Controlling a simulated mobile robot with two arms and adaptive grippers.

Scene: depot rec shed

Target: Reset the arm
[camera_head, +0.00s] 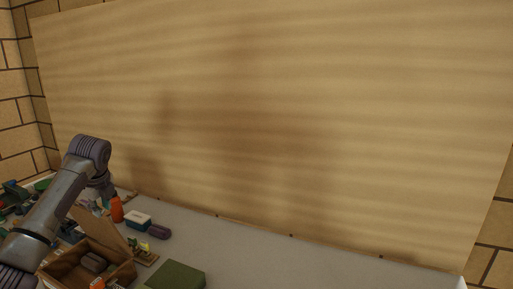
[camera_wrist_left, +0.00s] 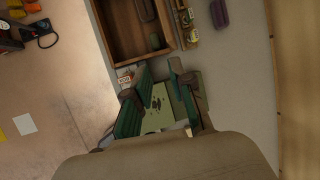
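My left arm (camera_head: 60,195) comes in from the left in the head view and bends down over the cluttered left end of the grey bench. Its gripper is mostly hidden there behind the arm and the objects. In the left wrist view the left gripper (camera_wrist_left: 161,75) shows two green-padded fingers set apart, with a clear gap between them. A pale green flat thing with dark marks (camera_wrist_left: 160,108) shows beyond the gap, and nothing is seen clamped. An open wooden box (camera_wrist_left: 131,38) lies just past the fingertips. My right gripper is in neither view.
In the head view the wooden box (camera_head: 69,272) holds dark items. An orange bottle (camera_head: 117,210), a blue-and-white container (camera_head: 138,219), a purple block (camera_head: 159,232) and a green box (camera_head: 176,275) stand nearby. The bench (camera_head: 270,255) is clear to the right, before a tan board (camera_head: 290,120).

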